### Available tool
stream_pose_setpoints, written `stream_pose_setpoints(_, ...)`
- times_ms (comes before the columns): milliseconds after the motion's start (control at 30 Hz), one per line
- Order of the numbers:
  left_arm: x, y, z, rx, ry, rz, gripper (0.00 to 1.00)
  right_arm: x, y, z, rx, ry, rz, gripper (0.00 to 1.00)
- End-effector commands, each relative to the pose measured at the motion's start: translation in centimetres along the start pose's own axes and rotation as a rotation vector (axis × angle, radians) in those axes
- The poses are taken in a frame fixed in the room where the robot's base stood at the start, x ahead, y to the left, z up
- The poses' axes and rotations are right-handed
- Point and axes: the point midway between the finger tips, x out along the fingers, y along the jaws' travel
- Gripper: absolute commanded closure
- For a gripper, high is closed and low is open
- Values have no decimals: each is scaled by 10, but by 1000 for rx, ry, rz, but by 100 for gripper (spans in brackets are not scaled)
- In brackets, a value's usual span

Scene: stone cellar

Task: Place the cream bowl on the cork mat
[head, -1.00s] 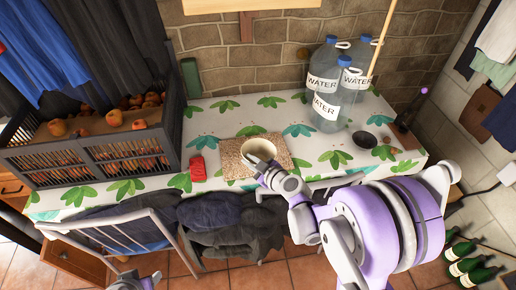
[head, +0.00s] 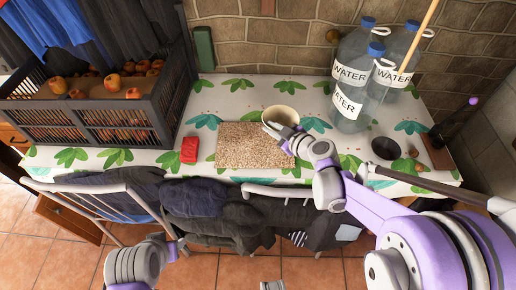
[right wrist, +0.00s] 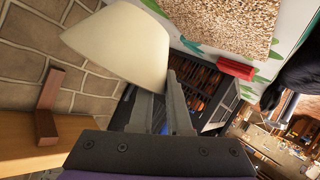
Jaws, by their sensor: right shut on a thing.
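The cream bowl (head: 281,115) is in my right gripper (head: 274,130), which is shut on its rim. In the head view the bowl overlaps the back right corner of the cork mat (head: 240,150). The mat lies flat on the leaf-patterned table. In the right wrist view the bowl (right wrist: 125,45) is tilted in the picture at the fingers (right wrist: 172,85), apart from the mat (right wrist: 232,22). I cannot tell its exact height.
A red block (head: 189,150) lies left of the mat. A crate of fruit (head: 125,125) stands farther left. Water bottles (head: 350,100) and a dark bowl (head: 385,148) stand right. A chair (head: 100,187) with dark clothes is at the front edge.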

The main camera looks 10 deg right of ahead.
Motion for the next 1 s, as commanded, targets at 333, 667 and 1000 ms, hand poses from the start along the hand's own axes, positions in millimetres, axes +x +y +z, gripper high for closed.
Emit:
stream_pose_setpoints(333,45,0,26,0,-17,0,50,16,-21,-26,-90,62,-106,100)
stream_pose_setpoints(667,56,0,32,0,-21,0,50,35,-42,15,-93,64,-107,100)
stream_pose_setpoints(1000,67,0,37,0,-25,0,50,49,-57,47,-92,64,-107,100)
